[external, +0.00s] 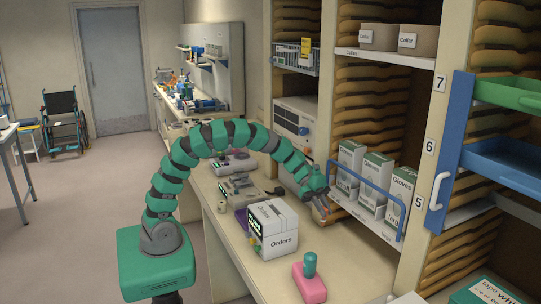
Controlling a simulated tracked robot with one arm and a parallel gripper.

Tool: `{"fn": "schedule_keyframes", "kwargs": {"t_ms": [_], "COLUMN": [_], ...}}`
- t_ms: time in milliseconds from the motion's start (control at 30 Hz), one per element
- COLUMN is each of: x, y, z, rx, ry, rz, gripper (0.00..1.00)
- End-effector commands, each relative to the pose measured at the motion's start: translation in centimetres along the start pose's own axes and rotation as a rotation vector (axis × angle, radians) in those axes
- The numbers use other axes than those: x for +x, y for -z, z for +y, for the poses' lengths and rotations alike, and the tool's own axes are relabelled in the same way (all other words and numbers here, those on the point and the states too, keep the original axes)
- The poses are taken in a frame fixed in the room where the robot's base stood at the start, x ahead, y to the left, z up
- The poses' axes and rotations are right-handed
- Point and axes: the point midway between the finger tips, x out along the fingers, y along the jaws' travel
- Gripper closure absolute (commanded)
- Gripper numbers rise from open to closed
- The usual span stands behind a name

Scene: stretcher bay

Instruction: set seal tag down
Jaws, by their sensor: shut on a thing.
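My gripper (321,209) is at the end of my green segmented arm, over the back of the counter (277,273). It is low, just in front of the shelf with the glove boxes. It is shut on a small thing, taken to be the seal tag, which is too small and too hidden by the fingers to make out. I cannot tell whether it touches the counter.
A white Orders box (271,229) stands left of my gripper, and a pink block with a green top (310,283) stands in front. Glove boxes (374,183) stand behind a blue rail (365,187) close by. Counter between the Orders box and shelves is clear.

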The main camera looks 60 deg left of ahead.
Motion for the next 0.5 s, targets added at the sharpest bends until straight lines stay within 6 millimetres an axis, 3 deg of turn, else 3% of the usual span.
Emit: {"fn": "schedule_keyframes", "kwargs": {"t_ms": [100, 233, 500], "x": [-1.9, -2.8, -0.9], "y": [-1.4, -2.3, -6.1], "z": [0.5, 1.0, 1.2], "rx": [0.011, 0.019, 0.014], "ry": [-0.016, -0.032, -0.038], "rz": [-0.003, -0.003, -0.001], "gripper": [1.00, 1.00, 1.00]}}
